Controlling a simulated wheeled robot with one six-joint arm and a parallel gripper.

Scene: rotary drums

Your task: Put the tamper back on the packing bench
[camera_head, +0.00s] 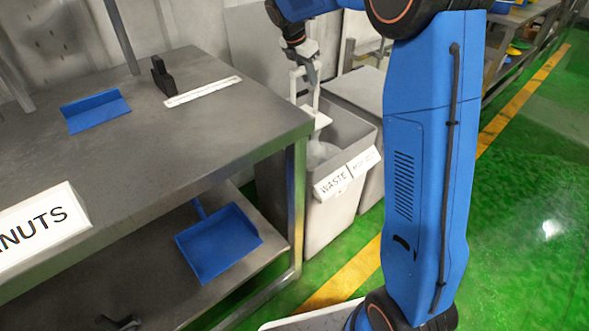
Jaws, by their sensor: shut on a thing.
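My gripper (309,72) is at the top centre, above the grey waste bin. It is shut on a white, frame-like handled piece, which looks like the tamper (319,121). The piece hangs down at the bin's mouth, and its lower end is hard to tell from the pale contents of the bin. The packing bench (215,133) is the grey metal table at left, with its right corner just left of the bin. The fingertips are small and partly hidden against the handle.
The bin (333,220) carries a WASTE label. On the bench are a blue angled piece (95,110), a black bracket (162,76), a white strip (203,91) and a NUTS sign (38,226). A blue dustpan (218,243) lies on the lower shelf. The bench's right front top is clear.

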